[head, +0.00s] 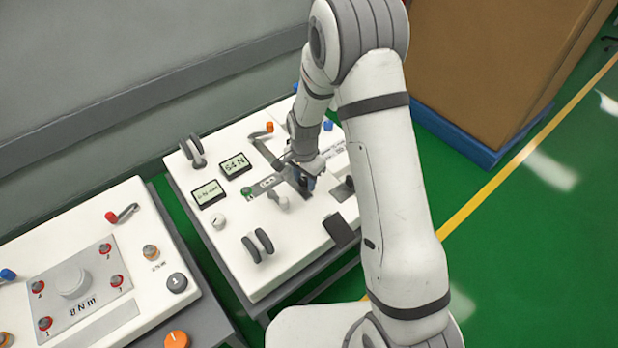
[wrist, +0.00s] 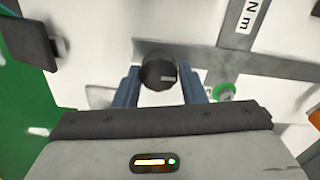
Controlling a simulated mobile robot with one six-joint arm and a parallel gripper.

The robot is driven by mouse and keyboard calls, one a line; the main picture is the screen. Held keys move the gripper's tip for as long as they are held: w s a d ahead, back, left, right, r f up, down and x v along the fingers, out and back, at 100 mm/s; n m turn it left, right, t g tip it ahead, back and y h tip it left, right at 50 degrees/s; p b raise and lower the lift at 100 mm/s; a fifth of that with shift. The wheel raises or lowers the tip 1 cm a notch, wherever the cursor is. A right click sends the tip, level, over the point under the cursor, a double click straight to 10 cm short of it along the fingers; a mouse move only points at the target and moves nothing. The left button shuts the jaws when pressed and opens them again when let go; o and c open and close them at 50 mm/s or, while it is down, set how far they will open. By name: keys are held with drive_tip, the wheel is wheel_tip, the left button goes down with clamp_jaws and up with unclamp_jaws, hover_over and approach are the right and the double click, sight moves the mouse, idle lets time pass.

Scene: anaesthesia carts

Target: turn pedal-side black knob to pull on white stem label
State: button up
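In the wrist view a round black knob (wrist: 158,74) with a pale pointer mark sits between the two blue fingers of my gripper (wrist: 160,90). A gap shows between the knob and the fingers, so the gripper is open around or just above it; the depth is hard to judge. In the head view my gripper (head: 308,184) is low over the middle of the white cart panel (head: 290,235). The black pedal (head: 341,230) is at the panel's near right edge; a dark block, likely the pedal, shows top left in the wrist view (wrist: 28,42). I cannot read any stem label.
A green knob (head: 248,191) and a grey lever (head: 278,197) lie left of my gripper. Two displays (head: 236,165) and upright black discs (head: 257,245) stand on the panel. A second cart (head: 120,190) is at the left. A large brown box (head: 500,60) stands behind.

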sight(304, 180)
drive_tip(key=c, duration=0.5)
drive_tip(key=shift+o, duration=0.2)
drive_tip(key=shift+d, duration=0.35)
drive_tip(key=shift+s+a, duration=0.1)
drive_tip(key=shift+a, duration=0.25)
drive_tip(key=shift+a, duration=0.1)
drive_tip(key=o, duration=1)
drive_tip(key=shift+r, duration=0.1)
wheel_tip(304, 180, up, 8)
drive_tip(key=shift+f+p, duration=0.2)
drive_tip(key=shift+p, duration=0.25)
